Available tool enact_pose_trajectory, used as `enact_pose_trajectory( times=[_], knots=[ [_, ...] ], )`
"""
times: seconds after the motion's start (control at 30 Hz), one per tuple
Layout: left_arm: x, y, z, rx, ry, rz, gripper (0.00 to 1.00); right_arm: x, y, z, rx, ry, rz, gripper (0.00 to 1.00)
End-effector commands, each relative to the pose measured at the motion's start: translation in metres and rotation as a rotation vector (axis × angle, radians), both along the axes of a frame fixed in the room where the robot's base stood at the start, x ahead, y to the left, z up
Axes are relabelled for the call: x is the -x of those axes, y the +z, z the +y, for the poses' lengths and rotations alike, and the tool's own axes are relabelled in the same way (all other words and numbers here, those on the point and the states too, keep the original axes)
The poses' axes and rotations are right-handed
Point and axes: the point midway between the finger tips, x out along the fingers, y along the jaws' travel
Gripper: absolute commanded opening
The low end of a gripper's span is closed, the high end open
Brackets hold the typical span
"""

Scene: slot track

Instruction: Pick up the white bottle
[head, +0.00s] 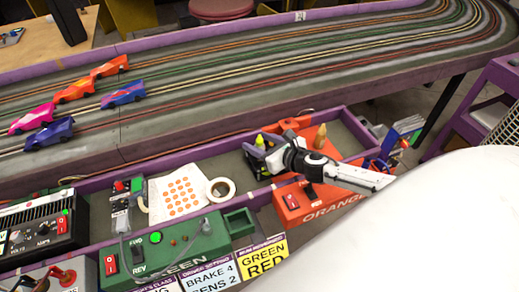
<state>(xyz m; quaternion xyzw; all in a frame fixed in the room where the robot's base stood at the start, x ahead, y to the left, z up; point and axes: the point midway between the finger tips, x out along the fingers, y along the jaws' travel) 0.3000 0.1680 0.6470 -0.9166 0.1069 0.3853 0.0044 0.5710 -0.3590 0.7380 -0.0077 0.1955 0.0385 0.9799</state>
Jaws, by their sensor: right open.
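My right gripper (259,160) is open over the purple-edged tray, toward its right part. Its dark fingers are small and partly hard to make out. A small bottle with a yellow-green top (260,140) stands right behind the fingers; whether they touch it I cannot tell. A small tan, pointed bottle (320,137) stands to the right, behind my right wrist. I cannot make out a plainly white bottle; it may be hidden by the gripper or be one of these two. My left gripper is not in view.
A purple stand (481,104) is at right.

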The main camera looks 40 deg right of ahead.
Motion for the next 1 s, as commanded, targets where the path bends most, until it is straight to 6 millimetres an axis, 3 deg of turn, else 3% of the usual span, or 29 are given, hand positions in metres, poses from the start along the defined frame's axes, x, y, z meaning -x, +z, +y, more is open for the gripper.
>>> enact_pose_trajectory(
  times=[0.1,0.37,0.67,1.0],
  knots=[
    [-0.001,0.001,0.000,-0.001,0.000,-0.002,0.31,0.000,0.000,0.000,0.000,0.000,0.000,0.47],
    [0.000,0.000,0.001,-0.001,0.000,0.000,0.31,0.000,0.000,0.000,0.000,0.000,0.000,0.04],
    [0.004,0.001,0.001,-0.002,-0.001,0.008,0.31,0.000,0.008,-0.001,0.002,0.000,-0.002,0.04],
    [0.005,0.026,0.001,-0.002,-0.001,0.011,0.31,-0.001,0.073,0.000,0.003,0.002,-0.005,0.04]
  ],
)
